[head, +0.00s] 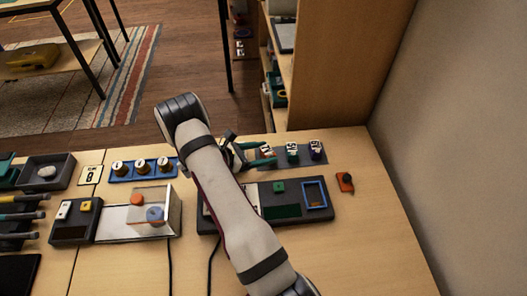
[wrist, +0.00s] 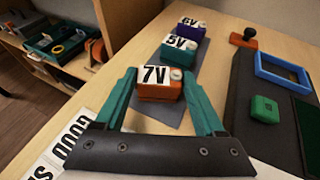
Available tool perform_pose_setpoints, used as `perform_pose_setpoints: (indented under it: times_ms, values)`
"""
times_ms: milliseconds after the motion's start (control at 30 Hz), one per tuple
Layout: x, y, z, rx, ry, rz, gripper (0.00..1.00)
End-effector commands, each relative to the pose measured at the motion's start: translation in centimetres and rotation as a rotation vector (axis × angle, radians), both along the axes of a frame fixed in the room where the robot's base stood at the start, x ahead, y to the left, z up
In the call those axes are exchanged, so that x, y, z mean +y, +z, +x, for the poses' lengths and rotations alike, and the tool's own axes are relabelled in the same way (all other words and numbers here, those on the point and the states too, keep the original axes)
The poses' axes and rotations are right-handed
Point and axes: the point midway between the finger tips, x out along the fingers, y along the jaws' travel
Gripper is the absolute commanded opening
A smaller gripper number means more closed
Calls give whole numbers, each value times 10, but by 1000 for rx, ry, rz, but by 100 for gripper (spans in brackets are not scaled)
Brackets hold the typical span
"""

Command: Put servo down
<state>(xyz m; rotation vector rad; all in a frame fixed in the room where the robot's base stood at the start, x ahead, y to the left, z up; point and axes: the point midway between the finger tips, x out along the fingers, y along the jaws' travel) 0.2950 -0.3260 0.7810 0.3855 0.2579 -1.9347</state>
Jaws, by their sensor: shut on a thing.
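An orange block labelled 7V (wrist: 158,92), with a small white knob on top, sits between the teal fingers of my gripper (wrist: 160,84). My gripper is shut on it. In the head view, my gripper (head: 254,154) and the orange block (head: 267,152) are at the left end of a grey mat (head: 290,163). The block is at or just over the mat; I cannot tell whether it touches. A green block labelled 5V (head: 292,153) and a purple block labelled 6V (head: 316,151) stand beside it in a row. They also show in the wrist view.
A dark panel (head: 297,212) with a blue frame (head: 315,194) and a small green block (head: 279,187) lies in front of the mat, partly hidden by my arm. An orange stamp-like object (head: 345,182) is at right. A clear-sided box (head: 150,212) stands left.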

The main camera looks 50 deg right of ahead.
Motion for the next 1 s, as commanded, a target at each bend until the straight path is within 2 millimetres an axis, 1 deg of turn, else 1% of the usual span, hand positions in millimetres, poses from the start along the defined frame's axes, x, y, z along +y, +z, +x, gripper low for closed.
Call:
perform_pose_setpoints:
  times_ms: [33,167,200,367,467,567,700,800,900,1000]
  values:
    - [0,-1,0,0,0,0,75]
    - [0,0,0,0,0,0,98]
    - [0,0,0,0,0,0,100]
    - [0,0,0,0,0,0,100]
    - [2,4,1,-2,1,-1,100]
    - [21,12,10,-3,4,-1,100]
    - [56,28,25,-4,6,0,100]
    - [78,38,33,-3,3,0,100]
    - [93,45,39,-2,1,-1,100]
    - [101,48,42,-1,2,0,100]
